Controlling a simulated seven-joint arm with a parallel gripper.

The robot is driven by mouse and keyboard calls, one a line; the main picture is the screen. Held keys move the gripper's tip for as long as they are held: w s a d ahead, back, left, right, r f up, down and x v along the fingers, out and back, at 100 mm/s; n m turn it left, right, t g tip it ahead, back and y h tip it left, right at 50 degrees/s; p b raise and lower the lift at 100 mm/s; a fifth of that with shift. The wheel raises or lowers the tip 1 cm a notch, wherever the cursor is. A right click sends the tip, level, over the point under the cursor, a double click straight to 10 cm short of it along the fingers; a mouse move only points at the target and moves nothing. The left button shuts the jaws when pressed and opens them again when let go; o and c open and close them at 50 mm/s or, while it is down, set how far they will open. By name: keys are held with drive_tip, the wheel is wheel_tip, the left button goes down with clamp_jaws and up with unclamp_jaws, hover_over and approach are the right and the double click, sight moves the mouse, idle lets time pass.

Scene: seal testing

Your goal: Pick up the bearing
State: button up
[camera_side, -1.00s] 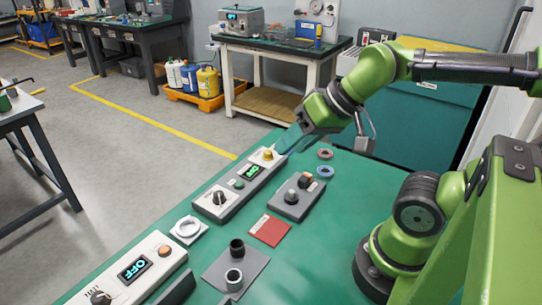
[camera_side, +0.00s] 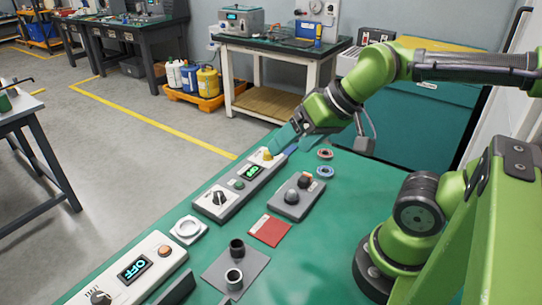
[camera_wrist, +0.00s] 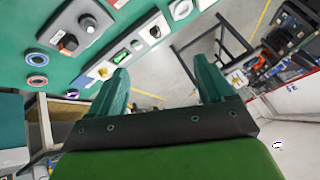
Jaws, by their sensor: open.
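No part here is clearly marked as the bearing. A pale metallic ring (camera_side: 187,228) lies on a small white square pad on the green table. A dark round sleeve (camera_side: 237,246) and a dark cylinder with a pale rim (camera_side: 233,276) stand on a grey mat. My gripper (camera_side: 284,142) is open and empty, above the far end of a control box. Its teal fingers (camera_wrist: 160,78) are apart.
The grey control box (camera_side: 240,185) with a lit green display is below my gripper. A grey block with dark and orange knobs (camera_side: 297,195) and a red card (camera_side: 270,231) lie nearby. A second box reading OFF (camera_side: 130,268) is at the front left.

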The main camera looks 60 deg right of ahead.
drive_tip(key=w+d+f+n+g+h, duration=0.1)
drive_tip(key=w+d+f+n+g, duration=0.15)
drive_tip(key=d+n, duration=0.95)
drive_tip(key=w+d+f+n+g, duration=0.2)
drive_tip(key=d+f+n, duration=0.1)
drive_tip(key=d+n, duration=0.85)
drive_tip(key=w+d+f+n+g+h, duration=0.1)
drive_tip(key=w+d+f+n+g, duration=0.2)
drive_tip(key=d+n, duration=0.85)
wheel_tip(320, 180, down, 10)
drive_tip(key=shift+s+f, duration=0.1)
drive_tip(key=shift+f, duration=0.15)
drive_tip(key=shift+w+f, duration=0.15)
drive_tip(key=shift+f, duration=1.2)
drive_tip(key=shift+w+f, duration=0.1)
drive_tip(key=shift+f, duration=1.2)
drive_tip(key=c, duration=1.2)
